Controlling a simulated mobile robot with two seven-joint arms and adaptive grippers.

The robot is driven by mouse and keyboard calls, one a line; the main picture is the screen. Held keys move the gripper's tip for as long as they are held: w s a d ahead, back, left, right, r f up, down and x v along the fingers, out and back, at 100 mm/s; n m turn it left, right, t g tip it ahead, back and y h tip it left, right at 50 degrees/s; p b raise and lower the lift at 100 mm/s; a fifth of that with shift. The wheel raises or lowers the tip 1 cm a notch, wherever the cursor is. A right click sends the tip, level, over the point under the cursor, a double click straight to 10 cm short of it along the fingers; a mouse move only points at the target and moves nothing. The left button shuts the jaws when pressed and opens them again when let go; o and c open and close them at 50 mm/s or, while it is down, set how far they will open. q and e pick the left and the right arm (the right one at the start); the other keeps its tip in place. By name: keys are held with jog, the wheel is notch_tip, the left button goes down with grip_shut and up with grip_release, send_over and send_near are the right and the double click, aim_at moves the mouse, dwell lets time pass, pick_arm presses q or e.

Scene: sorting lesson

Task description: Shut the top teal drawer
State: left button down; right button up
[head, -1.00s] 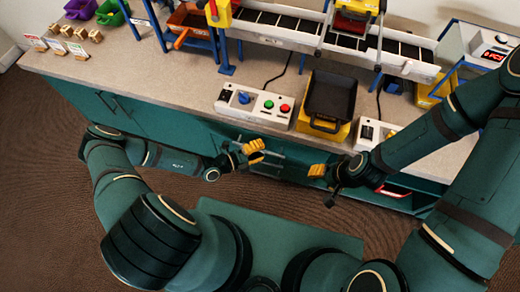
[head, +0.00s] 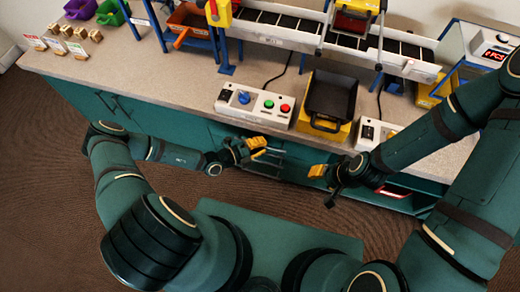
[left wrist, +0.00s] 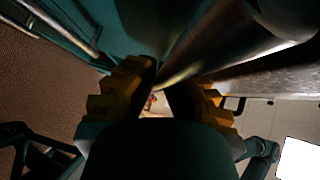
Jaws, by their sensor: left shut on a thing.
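The teal drawers (head: 290,163) sit under the counter's front edge, near the middle of the head view. A pale bar handle (head: 277,152) shows there beside my left gripper (head: 257,149). My left gripper is shut on the top drawer's handle, its yellow ridged fingers close together. In the left wrist view, a metal bar (left wrist: 205,40) runs down to the fingertips (left wrist: 157,85). My gripper hides much of the drawer, and how far out it stands is hard to tell. My right gripper (head: 318,171) is apart from the drawers, to their right; its opening is unclear.
The counter (head: 180,90) carries a control box (head: 253,103) with red and green buttons, a black tray (head: 331,96) on a yellow base, and a conveyor (head: 285,38). Teal cabinet doors (head: 155,120) lie left of the drawers. Brown floor is open at lower left.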

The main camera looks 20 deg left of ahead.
pick_arm(q)
jog(key=shift+w+d+f, duration=0.1)
jog(key=shift+w, duration=1.15)
jog(key=c, duration=1)
grip_release()
jog(key=shift+w, duration=0.1)
jog(key=v, duration=1.2)
jog(key=shift+d, duration=0.1)
